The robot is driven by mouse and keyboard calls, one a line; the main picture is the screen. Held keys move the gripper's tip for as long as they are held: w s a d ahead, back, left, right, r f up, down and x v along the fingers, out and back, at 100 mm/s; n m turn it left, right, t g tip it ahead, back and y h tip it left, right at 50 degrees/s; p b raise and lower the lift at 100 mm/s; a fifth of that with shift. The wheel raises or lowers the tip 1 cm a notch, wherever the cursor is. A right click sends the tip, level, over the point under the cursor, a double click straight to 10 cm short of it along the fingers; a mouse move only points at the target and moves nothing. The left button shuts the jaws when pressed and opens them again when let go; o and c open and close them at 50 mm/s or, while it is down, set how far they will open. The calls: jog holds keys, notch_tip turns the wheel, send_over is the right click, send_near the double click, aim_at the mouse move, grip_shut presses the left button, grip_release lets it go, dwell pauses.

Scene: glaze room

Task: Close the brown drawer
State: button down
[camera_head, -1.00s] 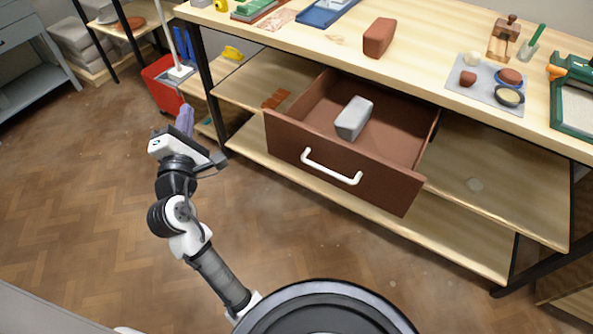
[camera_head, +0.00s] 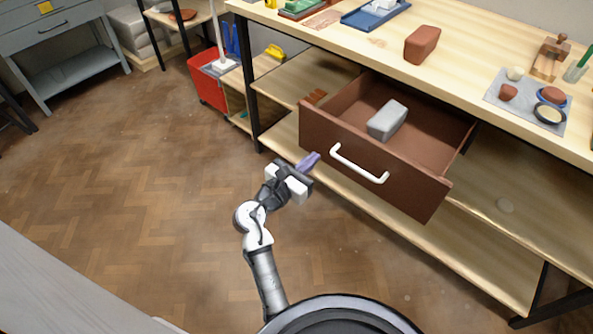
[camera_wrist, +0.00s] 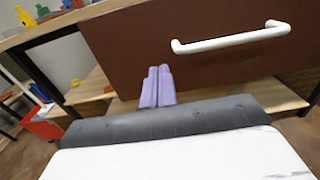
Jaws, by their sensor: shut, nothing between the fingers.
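The brown drawer (camera_head: 395,165) is pulled out from under the wooden workbench, with a white bar handle (camera_head: 358,166) on its front. A grey block (camera_head: 388,120) lies inside it. In the wrist view the drawer front (camera_wrist: 200,60) fills the upper part, with the handle (camera_wrist: 232,40) up and to the right of my fingers. My gripper (camera_head: 309,162) is shut and empty, its purple fingers together, near the lower left of the drawer front. The fingers also show in the wrist view (camera_wrist: 157,86). I cannot tell whether they touch the drawer.
The workbench top (camera_head: 465,68) holds a brown block (camera_head: 422,44) and a grey mat (camera_head: 497,102) with small items. A lower shelf (camera_head: 470,235) runs beneath the drawer. A red bucket (camera_head: 208,90) stands at the bench's left end. The floor to the left is clear.

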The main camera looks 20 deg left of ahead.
aim_at(330, 143)
jog(key=shift+x, duration=2.5)
jog(key=shift+p, duration=0.3)
jog(key=p+x, duration=0.1)
jog(key=x, duration=2.5)
jog(key=shift+w+f, duration=0.1)
jog(key=shift+f, duration=0.05)
jog(key=shift+w+d, duration=0.15)
jog(key=shift+w, duration=0.1)
jog(key=shift+w+r, duration=0.1)
jog(key=shift+r, duration=0.3)
